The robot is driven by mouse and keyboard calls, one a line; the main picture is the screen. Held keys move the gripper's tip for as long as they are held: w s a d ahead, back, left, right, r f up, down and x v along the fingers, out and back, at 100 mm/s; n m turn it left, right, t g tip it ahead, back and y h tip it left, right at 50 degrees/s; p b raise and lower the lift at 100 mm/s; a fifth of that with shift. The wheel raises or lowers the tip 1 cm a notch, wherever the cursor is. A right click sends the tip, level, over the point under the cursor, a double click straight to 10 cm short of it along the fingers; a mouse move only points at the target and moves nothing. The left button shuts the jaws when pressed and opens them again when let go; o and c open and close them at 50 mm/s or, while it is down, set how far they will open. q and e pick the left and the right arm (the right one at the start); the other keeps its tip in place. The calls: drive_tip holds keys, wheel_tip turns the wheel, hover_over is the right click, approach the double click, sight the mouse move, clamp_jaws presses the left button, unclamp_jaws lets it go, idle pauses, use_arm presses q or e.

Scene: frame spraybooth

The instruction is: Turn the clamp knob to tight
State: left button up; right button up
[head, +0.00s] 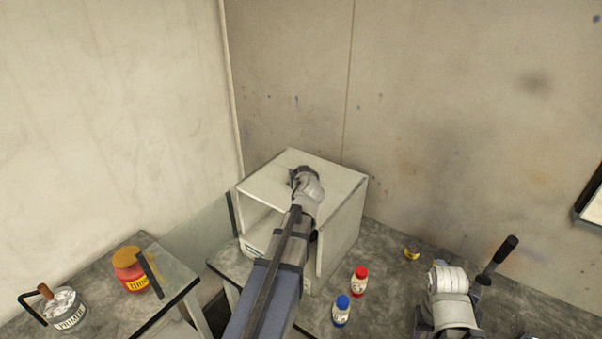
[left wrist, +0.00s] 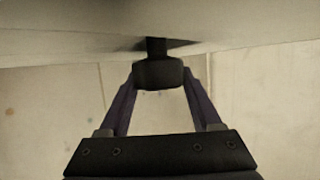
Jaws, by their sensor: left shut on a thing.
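The clamp knob (left wrist: 158,74) is a dark, rounded knob on a short dark stem against a pale surface in the left wrist view. My left gripper (left wrist: 159,82) has one finger on each side of the knob and is shut on it. In the head view my left gripper (head: 293,180) is at the top of a white open-fronted box (head: 340,182). The wrist hides the knob there. No marking for tight or loose can be read. A grey joint of my right arm (head: 448,285) shows at the lower right, but its fingers cannot be made out.
A red-capped bottle (head: 359,282) and a blue-capped bottle (head: 341,311) stand before the box. A black-handled thing (head: 498,259) is beside my right arm. A red thinner jar (head: 131,270) and a primer can (head: 66,309) stand at left. Walls close in behind.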

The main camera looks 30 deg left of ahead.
use_arm(q)
drive_tip(key=shift+a+m+t+h, duration=0.1)
drive_tip(key=shift+m+t+h, duration=0.5)
drive_tip(key=shift+m+h, duration=0.95)
drive_tip(key=shift+m+t+h, duration=0.6)
drive_tip(key=shift+m+h, duration=0.75)
drive_tip(key=shift+h, duration=0.3)
drive_tip(key=m+h, duration=0.2)
drive_tip(key=h, duration=0.1)
drive_tip(key=m+h, duration=0.3)
drive_tip(key=shift+w+a+m+g, duration=0.15)
drive_tip(key=shift+m+g, duration=0.15)
drive_tip(key=shift+g, duration=0.1)
drive_tip(key=m+g+h, duration=0.1)
drive_tip(key=m+h, duration=0.1)
drive_tip(key=m+g+h, duration=0.2)
drive_tip(key=m+h, duration=0.1)
drive_tip(key=shift+g+h, duration=0.3)
drive_tip(key=m+g+h, duration=0.2)
drive_tip(key=m+g, duration=0.1)
drive_tip(key=shift+s+d+m+g+h, duration=0.2)
drive_tip(key=shift+m+g+h, duration=0.2)
drive_tip(key=shift+m+g, duration=0.6)
drive_tip(key=shift+s+d+m, duration=0.1)
drive_tip(key=shift+m, duration=0.2)
drive_tip(key=o, duration=1.4)
drive_tip(key=shift+c, duration=0.2)
